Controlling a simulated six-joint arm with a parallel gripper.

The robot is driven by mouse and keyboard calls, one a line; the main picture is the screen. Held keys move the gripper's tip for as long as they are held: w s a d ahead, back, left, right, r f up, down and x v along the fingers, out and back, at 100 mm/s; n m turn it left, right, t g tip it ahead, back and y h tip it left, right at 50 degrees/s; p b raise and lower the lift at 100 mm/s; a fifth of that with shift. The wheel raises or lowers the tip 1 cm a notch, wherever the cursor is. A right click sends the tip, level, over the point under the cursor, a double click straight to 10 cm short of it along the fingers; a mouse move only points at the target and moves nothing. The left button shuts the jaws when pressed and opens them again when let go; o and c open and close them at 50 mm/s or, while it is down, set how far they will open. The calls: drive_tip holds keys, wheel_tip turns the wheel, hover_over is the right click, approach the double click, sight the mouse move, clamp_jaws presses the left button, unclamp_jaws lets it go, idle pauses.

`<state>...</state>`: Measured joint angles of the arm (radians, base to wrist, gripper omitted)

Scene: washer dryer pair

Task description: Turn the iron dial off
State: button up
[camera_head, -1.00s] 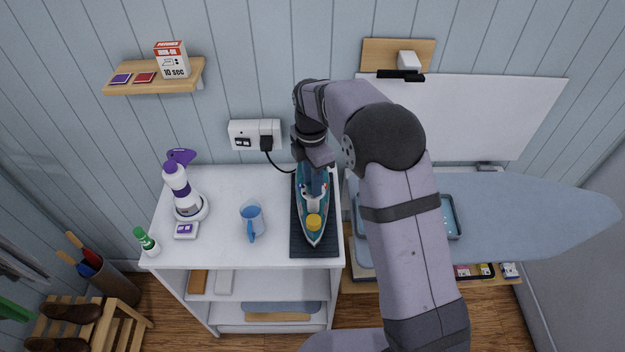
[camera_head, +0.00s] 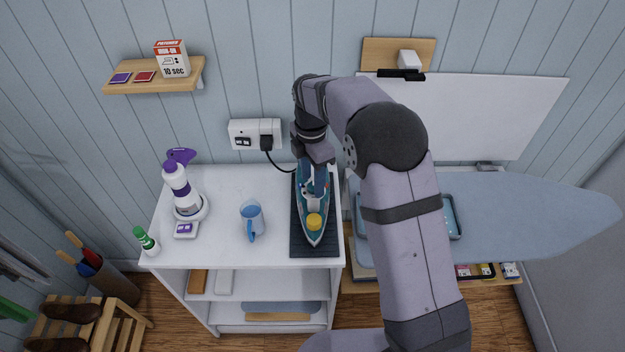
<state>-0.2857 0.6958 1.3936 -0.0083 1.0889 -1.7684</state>
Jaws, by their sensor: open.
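A teal iron (camera_head: 314,230) lies on a dark ribbed mat (camera_head: 328,246) at the right side of the white cabinet top. A yellow round knob (camera_head: 314,221) sits on the iron near its front tip; it may be the dial, but its setting is too small to read. My gripper (camera_head: 318,188) points down over the rear part of the iron, behind the yellow knob. It is open. Its fingertips are small and partly blend with the iron, so I cannot tell whether they touch it.
A blue jug (camera_head: 252,222) stands left of the mat. The iron's cord runs to a wall socket (camera_head: 254,134). An ironing board (camera_head: 540,215) is at right.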

sight(312, 185)
drive_tip(key=shift+w+r+b, duration=0.1)
drive_tip(key=shift+r+b, duration=0.9)
drive_tip(key=shift+r, duration=2.3)
drive_tip(key=s+d+f+m, duration=0.2)
drive_tip(key=s+d+m, duration=0.2)
drive_tip(key=s+m, duration=0.4)
drive_tip(key=s+d+f+m, duration=0.3)
drive_tip(key=s+d+m, duration=0.2)
drive_tip(key=s+m, duration=0.2)
drive_tip(key=s+d+f+m, duration=0.3)
drive_tip(key=s+d+m, duration=0.1)
drive_tip(key=s+m, duration=0.4)
drive_tip(key=shift+s+d+m, duration=0.3)
drive_tip(key=shift+s+d, duration=0.05)
drive_tip(key=shift+s, duration=0.7)
